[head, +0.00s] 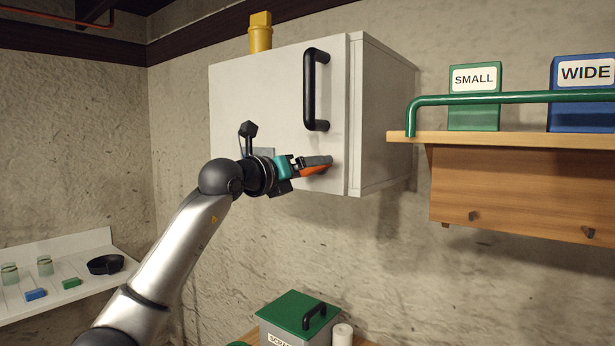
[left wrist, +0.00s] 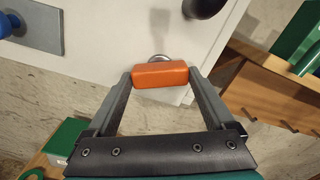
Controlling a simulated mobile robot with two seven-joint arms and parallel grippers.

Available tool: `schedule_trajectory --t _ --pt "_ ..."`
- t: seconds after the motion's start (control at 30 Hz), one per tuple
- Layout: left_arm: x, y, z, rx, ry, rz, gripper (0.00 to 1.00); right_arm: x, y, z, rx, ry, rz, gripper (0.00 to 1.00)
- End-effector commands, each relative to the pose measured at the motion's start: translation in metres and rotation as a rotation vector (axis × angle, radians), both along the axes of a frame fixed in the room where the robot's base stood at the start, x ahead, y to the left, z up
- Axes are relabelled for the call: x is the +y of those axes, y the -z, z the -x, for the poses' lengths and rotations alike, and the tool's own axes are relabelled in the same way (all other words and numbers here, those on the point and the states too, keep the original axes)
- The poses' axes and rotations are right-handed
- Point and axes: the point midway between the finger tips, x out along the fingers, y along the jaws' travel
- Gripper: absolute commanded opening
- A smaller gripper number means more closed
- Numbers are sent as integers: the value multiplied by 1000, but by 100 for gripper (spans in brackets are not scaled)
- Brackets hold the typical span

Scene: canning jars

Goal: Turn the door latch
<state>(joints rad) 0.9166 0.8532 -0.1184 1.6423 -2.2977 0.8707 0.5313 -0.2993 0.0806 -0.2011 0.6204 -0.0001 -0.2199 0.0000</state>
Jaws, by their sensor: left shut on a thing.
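A white wall cabinet (head: 278,90) has a closed-looking door with a black vertical handle (head: 314,90). The orange door latch (head: 314,170) is low on the door near its right edge. It also shows in the left wrist view (left wrist: 160,75), in front of a round metal mount on the door. My left gripper (head: 318,164) reaches across the lower door. Its two fingers (left wrist: 162,78) are shut on the latch, one at each end of the orange part. The gripper partly hides the latch in the head view. My right gripper is not in view.
A yellow object (head: 260,32) stands on the cabinet. A wooden shelf (head: 520,142) with a green rail (head: 510,98) and SMALL (head: 474,98) and WIDE (head: 582,95) boxes is at right. Below is a green-lidded box (head: 300,312). A white shelf (head: 60,258) is at left.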

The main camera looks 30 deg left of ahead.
Motion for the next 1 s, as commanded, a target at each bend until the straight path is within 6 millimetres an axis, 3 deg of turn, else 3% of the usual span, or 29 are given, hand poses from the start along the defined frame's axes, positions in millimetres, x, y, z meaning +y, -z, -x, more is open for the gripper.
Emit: schedule_trajectory --t 0.47,1.0 --pt "-1 -1 0 34 1 456 32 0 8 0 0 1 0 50" --pt "0 -2 0 73 -1 933 32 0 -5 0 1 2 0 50"
